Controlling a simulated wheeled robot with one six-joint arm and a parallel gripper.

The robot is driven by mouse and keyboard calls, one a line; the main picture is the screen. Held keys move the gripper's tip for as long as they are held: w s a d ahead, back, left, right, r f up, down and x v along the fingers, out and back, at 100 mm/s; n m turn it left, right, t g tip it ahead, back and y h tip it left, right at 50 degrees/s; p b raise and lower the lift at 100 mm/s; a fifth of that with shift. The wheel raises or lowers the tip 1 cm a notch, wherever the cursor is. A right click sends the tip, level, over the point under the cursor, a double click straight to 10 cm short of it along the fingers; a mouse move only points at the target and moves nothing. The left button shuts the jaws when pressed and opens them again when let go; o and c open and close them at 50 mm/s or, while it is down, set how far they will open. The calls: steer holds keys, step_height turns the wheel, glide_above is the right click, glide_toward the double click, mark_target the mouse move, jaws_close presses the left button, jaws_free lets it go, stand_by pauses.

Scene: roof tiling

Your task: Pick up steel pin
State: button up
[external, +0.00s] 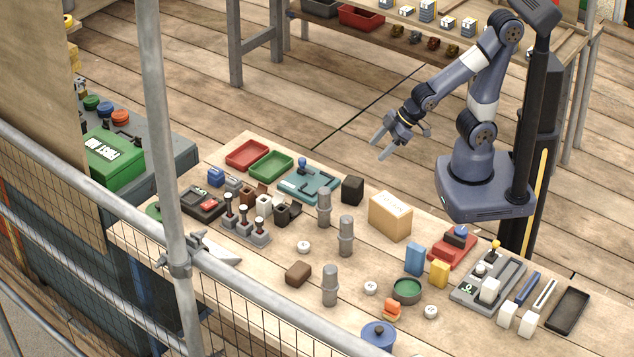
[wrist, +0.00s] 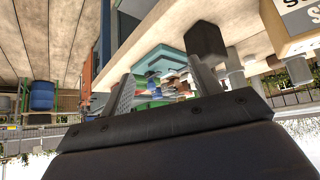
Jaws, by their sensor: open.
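Three upright grey metal cylinders with narrower tops, which look like steel pins, stand on the wooden workbench (external: 262,304) in the external view. One pin (external: 324,207) is at the back, one (external: 346,237) in the middle and one (external: 330,286) nearer the front. My gripper (external: 388,154) is open and empty, above and beyond the bench's far edge, well apart from the pins. In the wrist view the gripper (wrist: 160,88) has its two fingers spread, with the bench appearing upside down beyond them.
A black block (external: 352,190) and a cardboard box (external: 390,216) stand near the far edge, between my gripper and the pins. A brown block (external: 298,273), white round pieces and a green bowl (external: 407,291) lie around the pins. Lever fixtures (external: 245,222) stand to their left.

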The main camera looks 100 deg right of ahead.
steer(key=w+a+f+n+t+y+b, duration=0.1)
steer(key=w+a+n+t+y+b, duration=0.1)
steer(key=w+a, duration=0.45)
steer(key=n+t+y+b, duration=0.2)
steer(key=y, duration=0.2)
glide_toward(324, 201)
step_height(324, 201, down, 2)
steer(key=d, duration=0.2)
steer(key=shift+x, duration=4.8)
steer(key=shift+a, duration=0.15)
steer(key=shift+c, duration=0.4)
steer(key=c, duration=1.2)
